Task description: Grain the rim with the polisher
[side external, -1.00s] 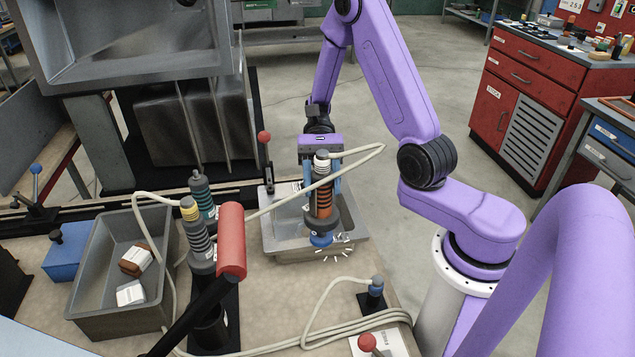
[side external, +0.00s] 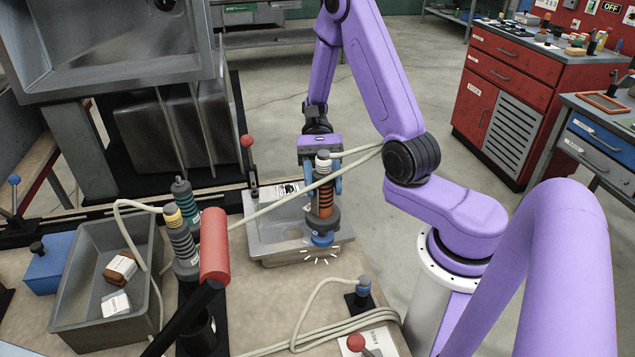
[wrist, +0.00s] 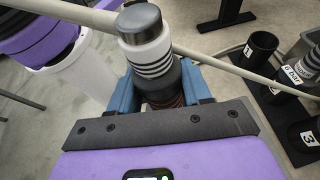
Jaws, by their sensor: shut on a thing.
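My gripper (side external: 322,182) is shut on the polisher (side external: 321,200), a grey and orange upright tool with a blue pad at its lower end and a cable from its top. In the wrist view the polisher (wrist: 148,45) stands between my blue fingers (wrist: 160,95). The steel sink (side external: 262,228) lies on the bench under it. The pad is at the sink's front rim (side external: 285,256), right of its middle, with white streaks beside it. The pad hides that stretch of rim, so exact contact cannot be told.
Two other banded tools, teal-topped (side external: 182,190) and yellow-topped (side external: 180,240), stand left of the sink. A red-handled lever (side external: 214,245) rises in front. A grey bin (side external: 75,262) holds two small blocks. The polisher's cable crosses leftward above the sink. Numbered holders (wrist: 262,48) show in the wrist view.

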